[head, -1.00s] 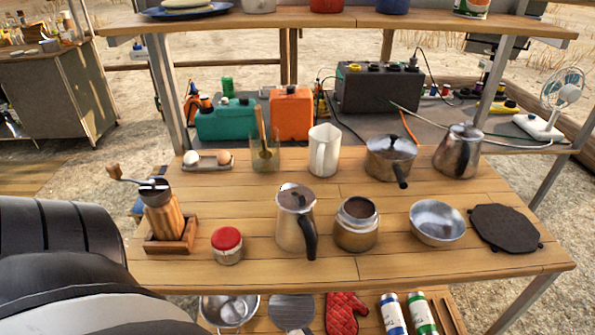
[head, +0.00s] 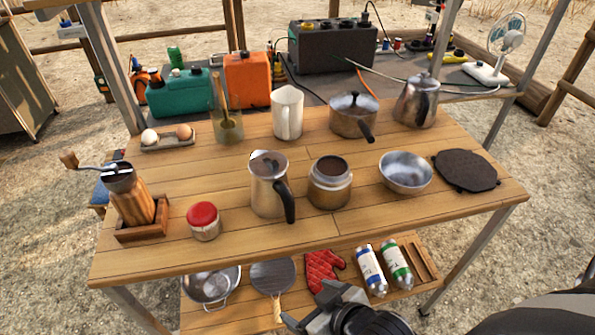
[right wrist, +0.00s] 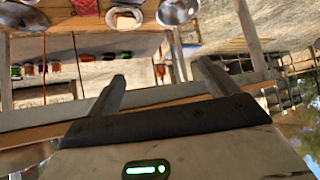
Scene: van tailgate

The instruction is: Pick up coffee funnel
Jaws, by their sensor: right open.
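A metal moka pot base (head: 330,187) stands upright in the middle of the table. Its round opening looks dark inside; I cannot tell whether the coffee funnel is seated in it, and no separate funnel shows clearly. The metal pot top with a black handle (head: 267,190) stands just left of it. My right gripper (head: 308,304) is at the bottom of the head view, in front of the lower shelf, apart from both. In the right wrist view its two fingers (right wrist: 160,88) are spread with nothing between them. My left gripper is out of view.
On the wooden table (head: 400,217) stand a coffee grinder (head: 135,200), a red-lidded jar (head: 204,222), a steel bowl (head: 406,172), a dark flat plate (head: 466,170), a saucepan (head: 353,118) and a white pitcher (head: 287,112). Two bottles (head: 371,268) lie on the lower shelf.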

